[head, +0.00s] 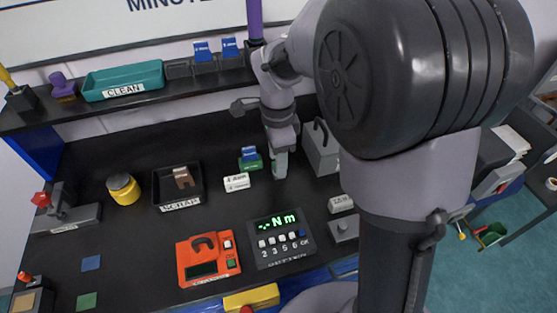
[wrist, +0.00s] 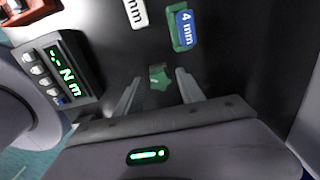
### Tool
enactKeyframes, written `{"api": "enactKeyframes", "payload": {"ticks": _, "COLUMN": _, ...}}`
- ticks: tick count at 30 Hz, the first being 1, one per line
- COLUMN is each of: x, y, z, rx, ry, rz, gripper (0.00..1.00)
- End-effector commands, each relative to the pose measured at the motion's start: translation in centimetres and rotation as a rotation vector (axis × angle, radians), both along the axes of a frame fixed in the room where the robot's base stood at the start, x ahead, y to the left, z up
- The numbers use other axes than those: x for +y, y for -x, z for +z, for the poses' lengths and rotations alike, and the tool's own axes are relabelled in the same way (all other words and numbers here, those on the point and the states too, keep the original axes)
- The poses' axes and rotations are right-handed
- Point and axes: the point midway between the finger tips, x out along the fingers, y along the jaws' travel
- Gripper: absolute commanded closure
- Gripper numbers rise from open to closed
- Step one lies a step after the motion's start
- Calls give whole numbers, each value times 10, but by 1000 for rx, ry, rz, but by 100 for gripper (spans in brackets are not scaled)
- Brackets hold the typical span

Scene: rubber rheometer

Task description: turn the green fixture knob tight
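The green star-shaped knob (wrist: 160,77) shows in the wrist view between the tips of my gripper (wrist: 159,77). A dark gap shows on each side of it, so the fingers do not touch it. My gripper is open and points down. In the head view my gripper (head: 280,172) is low over the dark bench, right of the green block with a blue 4 mm tag (head: 250,158). The knob cannot be made out clearly in the head view. How deep the fingertips sit around it is hard to tell.
A display box reading "-.-- Nm" (head: 278,238) and an orange device (head: 208,258) stand at the front. A white label plate (head: 236,182) lies left of my gripper, a grey box (head: 320,149) right of it. A black scrap tray (head: 179,205) is further left.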

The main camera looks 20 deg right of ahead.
Motion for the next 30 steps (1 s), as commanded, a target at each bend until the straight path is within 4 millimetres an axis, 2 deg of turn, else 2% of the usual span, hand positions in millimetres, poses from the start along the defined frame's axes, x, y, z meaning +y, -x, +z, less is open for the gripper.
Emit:
{"api": "enactKeyframes", "payload": {"ticks": 5, "x": 0, "y": 0, "z": 0, "rx": 1, "ry": 0, "rz": 1, "gripper": 54}}
{"api": "enactKeyframes", "payload": {"ticks": 7, "x": 0, "y": 0, "z": 1, "rx": 1, "ry": 0, "rz": 54, "gripper": 54}}
{"api": "enactKeyframes", "payload": {"ticks": 10, "x": 0, "y": 1, "z": 4, "rx": 3, "ry": 0, "rz": 266, "gripper": 54}}
{"api": "enactKeyframes", "payload": {"ticks": 14, "x": 0, "y": 1, "z": 3, "rx": 2, "ry": 0, "rz": 442, "gripper": 54}}
{"api": "enactKeyframes", "payload": {"ticks": 18, "x": 0, "y": 2, "z": 4, "rx": 2, "ry": -1, "rz": 720, "gripper": 54}}
{"api": "enactKeyframes", "payload": {"ticks": 21, "x": -1, "y": 2, "z": 3, "rx": 2, "ry": 1, "rz": 842, "gripper": 54}}
{"api": "enactKeyframes", "payload": {"ticks": 30, "x": -1, "y": 3, "z": 4, "rx": 3, "ry": -2, "rz": 1361, "gripper": 54}}
